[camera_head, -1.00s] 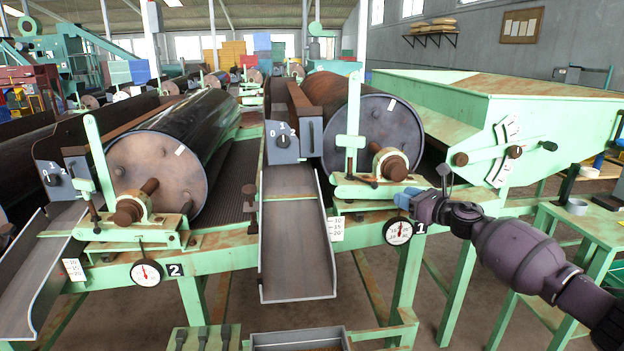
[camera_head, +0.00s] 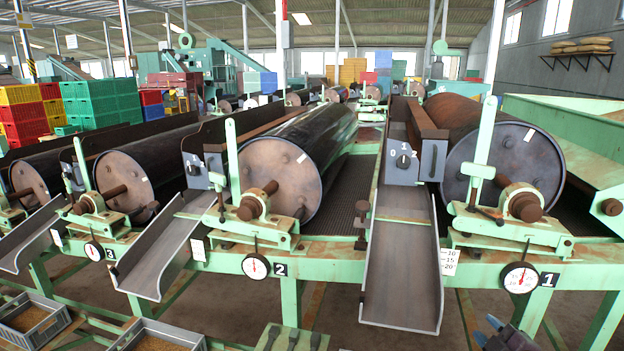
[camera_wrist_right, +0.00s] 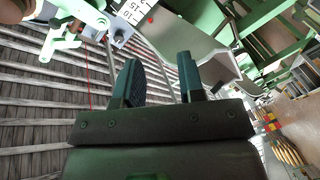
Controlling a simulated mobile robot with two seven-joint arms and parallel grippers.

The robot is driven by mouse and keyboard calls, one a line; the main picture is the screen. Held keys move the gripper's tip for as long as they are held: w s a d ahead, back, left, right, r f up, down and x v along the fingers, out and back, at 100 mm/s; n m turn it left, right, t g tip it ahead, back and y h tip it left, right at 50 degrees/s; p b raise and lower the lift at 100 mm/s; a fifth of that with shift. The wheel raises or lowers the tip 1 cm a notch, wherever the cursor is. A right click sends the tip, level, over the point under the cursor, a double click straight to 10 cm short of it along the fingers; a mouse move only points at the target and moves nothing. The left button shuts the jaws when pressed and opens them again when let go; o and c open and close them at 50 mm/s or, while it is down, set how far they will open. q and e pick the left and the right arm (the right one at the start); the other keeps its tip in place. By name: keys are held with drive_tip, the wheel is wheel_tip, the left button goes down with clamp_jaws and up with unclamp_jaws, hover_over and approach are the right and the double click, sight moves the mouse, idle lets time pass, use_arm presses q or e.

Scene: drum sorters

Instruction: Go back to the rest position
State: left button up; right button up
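My right gripper (camera_head: 490,334) shows only at the bottom edge of the head view, right of centre, below the dial marked 1 (camera_head: 520,277). In the right wrist view the two dark fingers of my right gripper (camera_wrist_right: 160,80) stand apart with nothing between them. The gripper is clear of the machine frame (camera_head: 400,262). My left gripper does not show in any view.
Drum sorters stand in a row, with drum 1 (camera_head: 505,160), drum 2 (camera_head: 280,175) and drum 3 (camera_head: 122,187) facing me. Metal chutes (camera_head: 402,270) stick out toward me. Grey crates (camera_head: 35,318) stand low at the left. Stacked coloured crates (camera_head: 95,100) are at the back left.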

drive_tip(key=s+a+f+m+g, duration=0.1)
drive_tip(key=s+a+f+m, duration=0.2)
drive_tip(key=s, duration=0.6)
drive_tip(key=s+a+f+m+g, duration=0.2)
drive_tip(key=s+a+f+m, duration=0.2)
drive_tip(key=s+f, duration=0.4)
drive_tip(key=s+a+f+m+g, duration=0.2)
drive_tip(key=s+a+f+m, duration=0.2)
drive_tip(key=s, duration=0.6)
wheel_tip(320, 180, down, 2)
drive_tip(key=shift+s+a+f+h, duration=0.1)
drive_tip(key=shift+s+a+h, duration=0.15)
drive_tip(key=shift+a+h, duration=0.2)
